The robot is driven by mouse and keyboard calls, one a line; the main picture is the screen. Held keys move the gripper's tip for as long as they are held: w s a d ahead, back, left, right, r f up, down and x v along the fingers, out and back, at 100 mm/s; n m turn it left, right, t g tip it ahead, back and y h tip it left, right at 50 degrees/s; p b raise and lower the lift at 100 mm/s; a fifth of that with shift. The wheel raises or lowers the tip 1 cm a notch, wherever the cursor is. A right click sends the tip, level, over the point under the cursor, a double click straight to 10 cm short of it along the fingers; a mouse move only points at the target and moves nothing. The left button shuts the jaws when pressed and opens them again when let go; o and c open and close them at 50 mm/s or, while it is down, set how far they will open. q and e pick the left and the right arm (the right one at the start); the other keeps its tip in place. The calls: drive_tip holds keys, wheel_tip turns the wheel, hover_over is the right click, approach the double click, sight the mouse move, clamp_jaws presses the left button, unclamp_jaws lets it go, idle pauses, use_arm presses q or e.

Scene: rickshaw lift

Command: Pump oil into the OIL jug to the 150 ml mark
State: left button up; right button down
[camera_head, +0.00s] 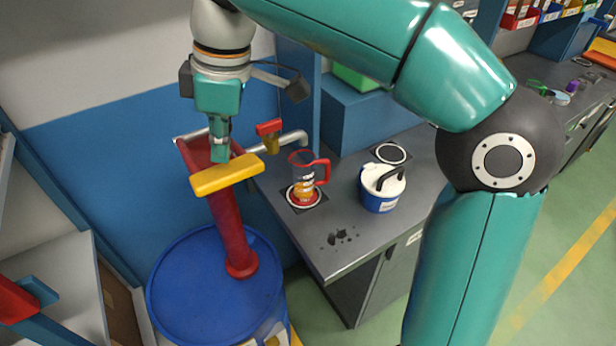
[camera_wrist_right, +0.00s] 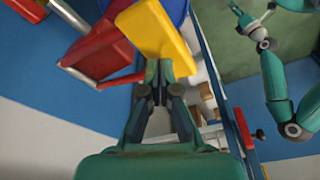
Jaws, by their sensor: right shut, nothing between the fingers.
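A red pump (camera_head: 228,215) stands on a blue drum (camera_head: 205,290) and has a yellow handle (camera_head: 227,175). My right gripper (camera_head: 221,150) is shut and empty, pointing down at the handle. In the right wrist view its fingertips (camera_wrist_right: 158,68) overlap the yellow handle (camera_wrist_right: 152,35); I cannot tell if they touch. A clear jug (camera_head: 303,172) with a red handle stands upright on a round pad on the grey counter, near the spout (camera_head: 290,141) with its red valve. Orange shows low in the jug; its marks are too small to read.
A white and blue container (camera_head: 381,188) with a dark handle stands right of the jug. Dark spots lie on the counter (camera_head: 325,245) near its front edge. A blue box (camera_head: 365,110) stands behind. Shelving (camera_head: 50,285) is left of the drum.

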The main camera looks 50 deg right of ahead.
drive_tip(key=shift+f, duration=0.1)
wheel_tip(320, 180, down, 11)
drive_tip(key=b, duration=0.8)
idle(1.5)
wheel_tip(320, 180, up, 11)
drive_tip(key=p, duration=1)
drive_tip(key=shift+p, duration=0.3)
